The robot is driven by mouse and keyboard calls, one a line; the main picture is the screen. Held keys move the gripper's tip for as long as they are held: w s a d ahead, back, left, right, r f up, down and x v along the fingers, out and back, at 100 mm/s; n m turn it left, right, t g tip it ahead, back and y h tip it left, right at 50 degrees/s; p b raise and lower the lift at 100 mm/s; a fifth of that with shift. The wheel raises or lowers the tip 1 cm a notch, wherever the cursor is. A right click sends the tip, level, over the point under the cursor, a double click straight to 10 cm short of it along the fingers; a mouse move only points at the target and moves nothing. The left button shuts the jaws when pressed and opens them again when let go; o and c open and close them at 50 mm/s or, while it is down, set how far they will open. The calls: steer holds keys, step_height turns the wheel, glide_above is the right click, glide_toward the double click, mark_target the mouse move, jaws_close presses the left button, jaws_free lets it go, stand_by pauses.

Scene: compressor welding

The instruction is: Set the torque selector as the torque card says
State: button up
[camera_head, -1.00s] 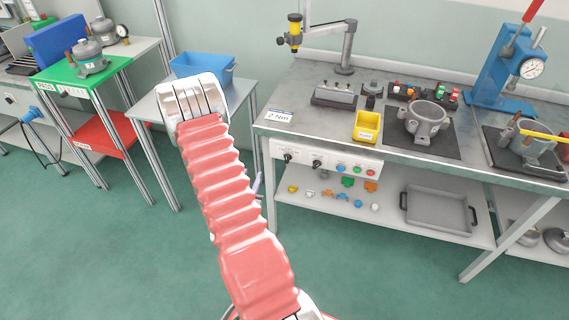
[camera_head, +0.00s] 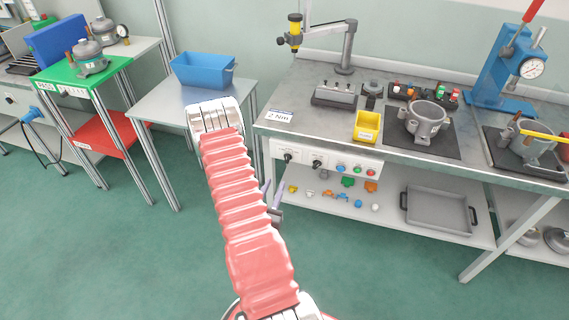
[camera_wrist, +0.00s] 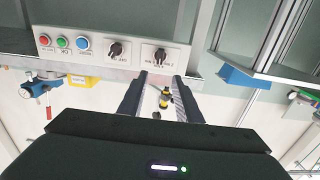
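The torque card (camera_head: 279,116) lies at the left front of the bench and reads 2 Nm. On the panel below the bench edge are two black rotary knobs, the left one (camera_head: 288,157) and the right one (camera_head: 317,164). The wrist view shows the panel upside down, with these knobs (camera_wrist: 160,54) (camera_wrist: 116,48) just beyond my fingers. I cannot surely read which knob is the torque selector. My gripper (camera_wrist: 164,82) is open and empty, its fingers apart below the knob nearer the panel's end. In the head view my arm mostly hides it.
Blue, green and red buttons (camera_head: 356,169) sit beside the knobs. A yellow bin (camera_head: 367,127) and a screwdriver on a stand (camera_head: 295,31) are on the bench. A lower shelf (camera_head: 400,215) holds small parts and a tray. A blue bin (camera_head: 203,72) stands on the left table.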

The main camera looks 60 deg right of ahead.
mark_target(286, 159)
steer(key=d, duration=0.4)
steer(key=w+d, duration=0.1)
steer(key=d, duration=0.3)
steer(key=w+d, duration=0.1)
steer(key=d, duration=0.4)
steer(key=shift+a, duration=0.1)
steer(key=shift+c, duration=0.5)
jaws_close()
steer(key=shift+a, duration=0.15)
